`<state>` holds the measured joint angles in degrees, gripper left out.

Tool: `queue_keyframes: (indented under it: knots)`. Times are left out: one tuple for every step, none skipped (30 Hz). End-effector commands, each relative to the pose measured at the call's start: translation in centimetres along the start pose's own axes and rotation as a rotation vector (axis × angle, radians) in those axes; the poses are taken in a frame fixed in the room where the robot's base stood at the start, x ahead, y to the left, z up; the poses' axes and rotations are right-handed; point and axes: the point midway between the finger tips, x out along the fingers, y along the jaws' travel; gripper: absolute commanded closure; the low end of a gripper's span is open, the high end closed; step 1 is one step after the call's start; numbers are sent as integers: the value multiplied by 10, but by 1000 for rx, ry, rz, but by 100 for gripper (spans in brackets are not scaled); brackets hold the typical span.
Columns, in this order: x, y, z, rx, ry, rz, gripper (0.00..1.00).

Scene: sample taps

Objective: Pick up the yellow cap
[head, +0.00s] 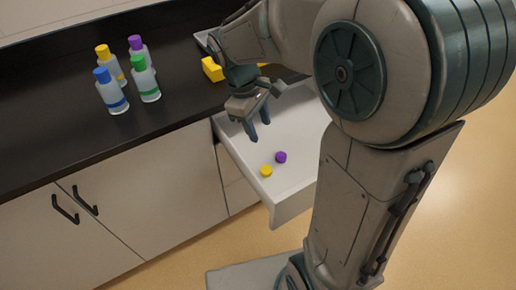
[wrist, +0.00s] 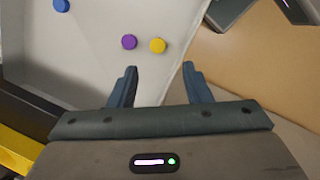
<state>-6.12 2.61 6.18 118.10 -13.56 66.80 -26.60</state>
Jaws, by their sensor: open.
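The yellow cap (head: 266,171) lies on the floor of the open white drawer, near its front corner. It also shows in the wrist view (wrist: 158,46), ahead of the space between my fingers. The purple cap (head: 281,157) lies close beside it, to its left in the wrist view (wrist: 129,42). My gripper (head: 260,133) is above the drawer, open and empty, with its fingers pointing down. In the wrist view my gripper (wrist: 158,82) has its two fingertips spread apart, short of both caps.
The drawer (head: 290,207) has raised walls. A blue cap (wrist: 62,5) lies farther off inside it. Several bottles with colored caps stand on the dark counter (head: 180,90), including a green-capped one (head: 146,83). A yellow block (head: 212,69) sits on the counter behind my gripper.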

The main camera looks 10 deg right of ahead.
Motion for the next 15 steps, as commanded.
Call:
queue_keyframes:
  knots:
    - [25,2,-18,-67,-35,-4,56]
    - [32,4,-25,-103,-52,-5,56]
    - [40,6,-34,-146,-75,-7,56]
    - [46,7,-40,-176,-89,-8,56]
    - [51,8,-45,-203,-102,-10,56]
    - [57,10,-51,-234,-118,-12,56]
    - [61,11,-56,-255,-126,-12,56]
    - [64,11,-59,-271,-135,-14,56]
    - [67,12,-62,-290,-144,-16,56]
    - [69,12,-64,-301,-149,-17,56]
    - [71,13,-66,-309,-153,-18,56]
    - [74,13,-66,-317,-158,-18,56]
    - [77,13,-67,-320,-160,-19,56]
    - [81,13,-66,-323,-161,-19,56]
    - [87,14,-66,-324,-162,-19,56]
